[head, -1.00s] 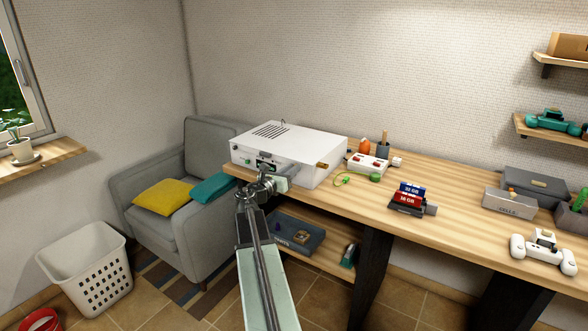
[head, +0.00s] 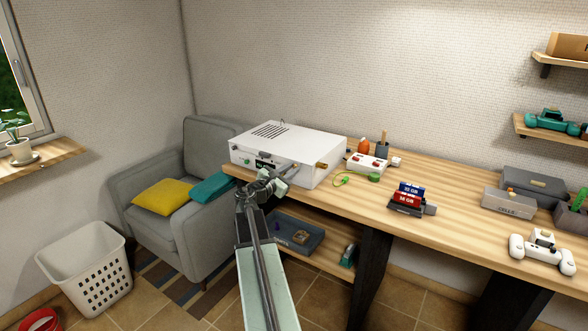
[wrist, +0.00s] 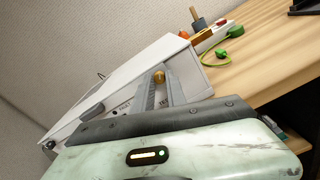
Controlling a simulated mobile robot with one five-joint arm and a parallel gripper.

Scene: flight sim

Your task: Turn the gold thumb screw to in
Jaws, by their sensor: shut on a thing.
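The gold thumb screw (wrist: 158,76) shows as a small round gold head between my fingertips in the wrist view. It sits at the front face of the white box (head: 290,141), which stands on the left end of the wooden bench. My gripper (wrist: 159,80) is shut on the screw, with a finger on each side of it. In the head view my gripper (head: 296,166) reaches the box front, and the screw cannot be made out there. The box also shows in the wrist view (wrist: 130,90).
A brass fitting (head: 321,164) sticks out at the box's right front. A green cable (head: 343,180), a red-buttoned white unit (head: 368,163) and a cartridge holder (head: 408,208) lie right of the box. A grey armchair (head: 180,235) stands left of the bench.

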